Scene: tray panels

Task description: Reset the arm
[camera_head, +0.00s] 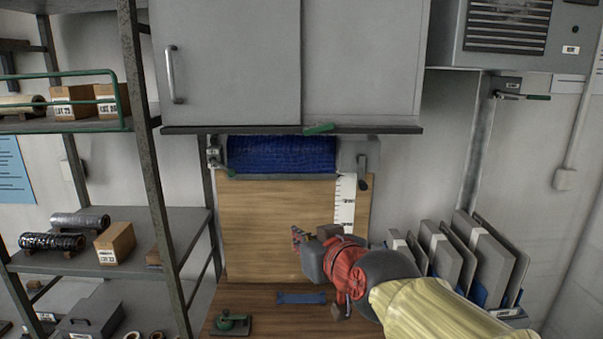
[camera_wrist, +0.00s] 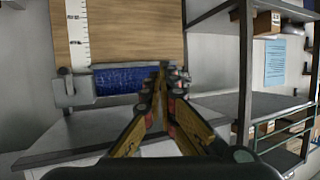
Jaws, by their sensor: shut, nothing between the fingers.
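My arm reaches in from the lower right of the head view, with a yellow sleeve and a red wrist. My gripper (camera_head: 298,236) is in front of the wooden back panel (camera_head: 270,215), above the wooden bench top (camera_head: 262,296). In the wrist view, which looks upside down, the two fingers of my gripper (camera_wrist: 160,72) come together at the tips with nothing held. Behind them is the blue roll (camera_wrist: 118,81), which also hangs under the cabinet in the head view (camera_head: 281,153).
A metal shelf rack (camera_head: 160,180) with boxes and rolls stands at the left. Grey panels (camera_head: 495,255) stand upright in a rack at the right. A blue flat piece (camera_head: 301,298) and a green tool (camera_head: 231,323) lie on the bench. The cabinet (camera_head: 235,65) hangs above.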

